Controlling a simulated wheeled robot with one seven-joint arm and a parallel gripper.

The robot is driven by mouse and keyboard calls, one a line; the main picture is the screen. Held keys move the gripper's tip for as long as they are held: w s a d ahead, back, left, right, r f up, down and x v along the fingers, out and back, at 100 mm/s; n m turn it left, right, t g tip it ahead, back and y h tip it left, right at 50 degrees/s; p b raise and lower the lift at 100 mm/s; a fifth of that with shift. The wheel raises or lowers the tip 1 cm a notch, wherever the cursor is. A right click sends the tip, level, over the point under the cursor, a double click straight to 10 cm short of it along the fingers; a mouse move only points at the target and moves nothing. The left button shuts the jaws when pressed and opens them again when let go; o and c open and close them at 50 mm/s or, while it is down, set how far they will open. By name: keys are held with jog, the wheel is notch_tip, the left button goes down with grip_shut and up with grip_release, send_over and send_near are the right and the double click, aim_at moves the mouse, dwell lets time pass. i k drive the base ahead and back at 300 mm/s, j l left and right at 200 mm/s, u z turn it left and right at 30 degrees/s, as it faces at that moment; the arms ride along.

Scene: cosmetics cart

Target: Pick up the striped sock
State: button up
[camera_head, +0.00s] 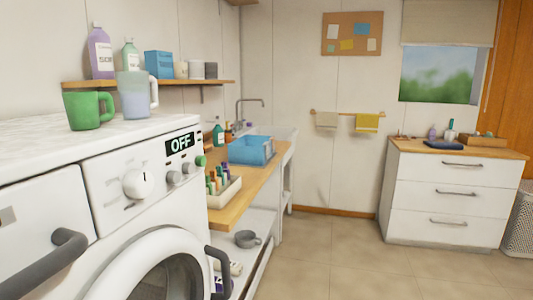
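I cannot make out a striped sock in the head view. A small pale item (235,268) and a purple item (222,286) lie low behind the washing machine's door handle, partly hidden and too small to identify. A dark blue, flat item (444,145) lies on the white drawer cabinet and shows no clear stripes. My gripper is not in view.
A washing machine (108,185) with a closed round door fills the left front. A green mug (84,110) and pale jug (134,97) stand on top. A wooden counter (240,195) holds a blue bin (247,151). The tiled floor (350,265) is clear.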

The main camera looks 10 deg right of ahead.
aim_at(268, 144)
jog(key=j+u, duration=0.15)
jog(key=u, duration=2)
jog(key=z, duration=2.2)
jog(key=i+l+u, duration=0.15)
jog(key=u, duration=0.6)
jog(key=i+l+u, duration=0.15)
jog(key=l, duration=0.2)
jog(key=i+l+u, duration=0.3)
jog(key=l, duration=0.45)
jog(key=i+l+u, duration=0.15)
jog(key=l, duration=0.25)
jog(key=i, duration=0.05)
